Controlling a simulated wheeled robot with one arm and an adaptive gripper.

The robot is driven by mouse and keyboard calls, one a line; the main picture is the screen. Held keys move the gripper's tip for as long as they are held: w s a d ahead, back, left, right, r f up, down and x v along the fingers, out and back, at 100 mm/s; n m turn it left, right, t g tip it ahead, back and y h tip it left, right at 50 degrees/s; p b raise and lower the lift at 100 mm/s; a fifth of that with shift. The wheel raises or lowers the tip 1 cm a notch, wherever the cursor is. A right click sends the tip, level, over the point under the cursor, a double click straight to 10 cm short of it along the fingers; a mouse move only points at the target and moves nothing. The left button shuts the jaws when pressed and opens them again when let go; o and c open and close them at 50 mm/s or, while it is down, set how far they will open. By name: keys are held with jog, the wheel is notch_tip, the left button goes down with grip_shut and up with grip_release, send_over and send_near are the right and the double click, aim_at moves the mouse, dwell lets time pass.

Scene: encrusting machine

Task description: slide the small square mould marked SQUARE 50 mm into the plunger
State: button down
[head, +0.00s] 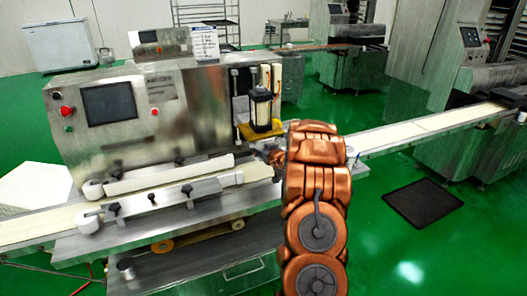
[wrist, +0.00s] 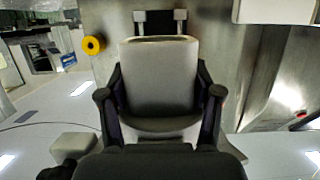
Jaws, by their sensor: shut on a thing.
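In the wrist view my gripper (wrist: 159,88) is closed with one dark finger on each side of a pale grey, square-edged block (wrist: 160,65), which I take to be the square mould. No SQUARE 50 mm marking can be read on it. In the head view my copper-coloured arm covers the gripper and the held block. The plunger (head: 261,106), a dark upright cylinder over a yellow plate, stands at the right end of the steel machine. My arm's far end is just below and right of it. Whether the block touches the plunger cannot be told.
The steel encrusting machine (head: 150,105) has a screen and buttons on its front. A pale conveyor (head: 28,228) passes below the plunger, with white guide rollers (head: 170,176) on it. Another belt (head: 420,127) runs right. A dark mat (head: 423,202) lies on the open green floor.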

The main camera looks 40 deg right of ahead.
jog(key=shift+w+d+p, duration=0.3)
jog(key=shift+w+p, duration=0.2)
jog(key=shift+w, duration=0.4)
dwell(0.6)
jog(key=shift+c, duration=0.7)
grip_release()
jog(key=shift+o, duration=0.7)
jog(key=shift+s, duration=0.15)
jog(key=shift+s+a+f+b, duration=0.1)
jog(key=shift+s+a+b, duration=0.15)
jog(key=shift+s, duration=0.25)
jog(key=shift+s+a+b, duration=0.15)
jog(key=shift+s+b, duration=0.2)
jog(key=shift+s, duration=0.15)
jog(key=s+a+b, duration=0.2)
jog(key=s+a, duration=0.1)
jog(key=s, duration=0.6)
jog(key=shift+b, duration=0.3)
jog(key=shift+a, duration=0.1)
